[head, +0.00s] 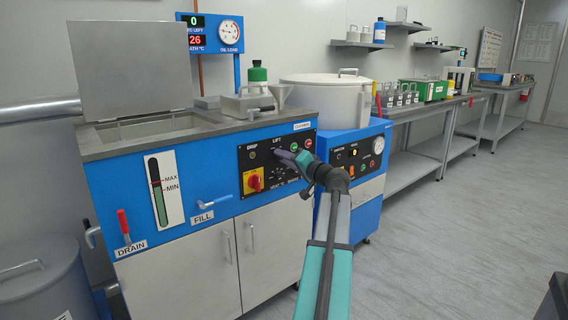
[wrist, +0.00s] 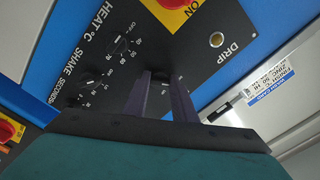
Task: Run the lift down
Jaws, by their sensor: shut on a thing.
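The cleaning machine's black control panel (head: 262,172) has a LIFT label at its top, and my gripper (head: 284,157) is at the panel just below that label. In the wrist view the two dark fingers of my gripper (wrist: 165,78) reach the panel (wrist: 110,45), close together around a small control. The lift switch is mostly hidden between the fingers, so its position cannot be read.
Beside the fingers are the red and yellow main switch (head: 253,181), the DRIP lamp (wrist: 217,39) and heat and shake dials. A blue machine with a white round drum (head: 325,98) stands close on the right. The floor (head: 450,230) at right is clear.

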